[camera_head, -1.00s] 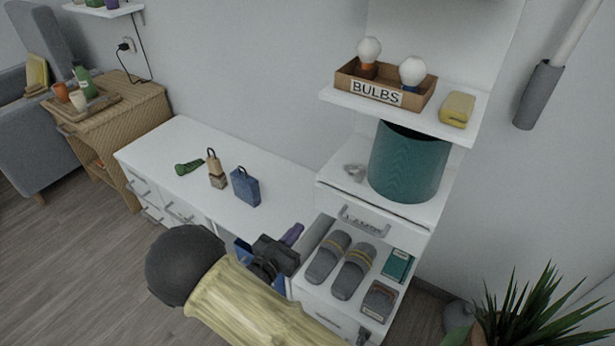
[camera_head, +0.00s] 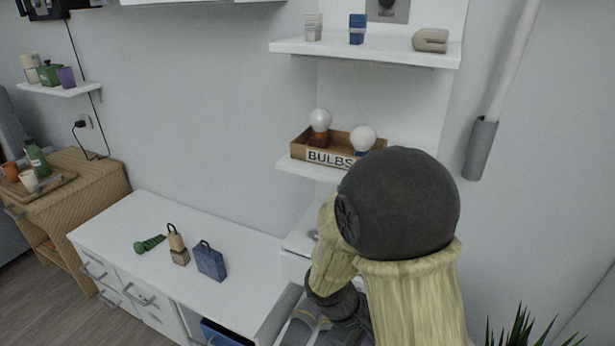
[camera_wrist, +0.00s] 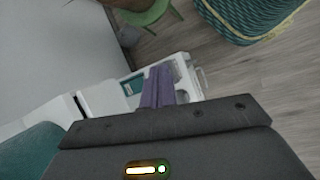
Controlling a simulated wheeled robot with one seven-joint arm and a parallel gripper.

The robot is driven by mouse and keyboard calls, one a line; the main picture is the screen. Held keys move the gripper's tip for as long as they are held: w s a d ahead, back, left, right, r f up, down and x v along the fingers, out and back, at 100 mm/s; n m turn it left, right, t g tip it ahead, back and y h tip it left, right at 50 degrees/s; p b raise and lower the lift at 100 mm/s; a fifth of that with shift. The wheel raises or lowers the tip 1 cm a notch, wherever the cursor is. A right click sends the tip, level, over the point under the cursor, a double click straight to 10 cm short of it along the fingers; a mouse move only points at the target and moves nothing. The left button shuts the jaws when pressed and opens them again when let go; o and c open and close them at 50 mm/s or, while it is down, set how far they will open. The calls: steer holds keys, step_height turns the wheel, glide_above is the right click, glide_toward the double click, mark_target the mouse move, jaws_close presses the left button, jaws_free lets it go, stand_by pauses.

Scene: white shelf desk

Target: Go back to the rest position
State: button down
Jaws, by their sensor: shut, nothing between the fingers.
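My gripper (camera_wrist: 158,86) shows in the wrist view as two purple fingers lying side by side, shut and empty. They stand out over the white open drawer (camera_wrist: 184,61) and hide part of what lies in it. In the head view my raised arm fills the lower right, and my fingers are hidden behind it or too unclear to make out. Part of a grey slipper (camera_head: 300,328) in the drawer shows beside my arm.
The box of bulbs (camera_head: 302,148) stands on the shelf, partly behind my arm. A blue bag-like object (camera_head: 210,262), a wooden padlock-like object (camera_head: 178,246) and a green tool (camera_head: 149,244) lie on the white desk (camera_head: 122,214). A teal bin (camera_wrist: 28,152) is close below left in the wrist view.

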step_height(320, 180, up, 36)
steer(key=s+d+m+t+y+p, duration=0.1)
steer(key=m+y+p, duration=0.4)
steer(key=p, duration=2.4)
steer(key=d+m+t, duration=0.1)
steer(key=m+t, duration=0.1)
steer(key=m, duration=0.3)
steer(key=shift+s+d, duration=0.35)
steer(key=shift+d, duration=0.05)
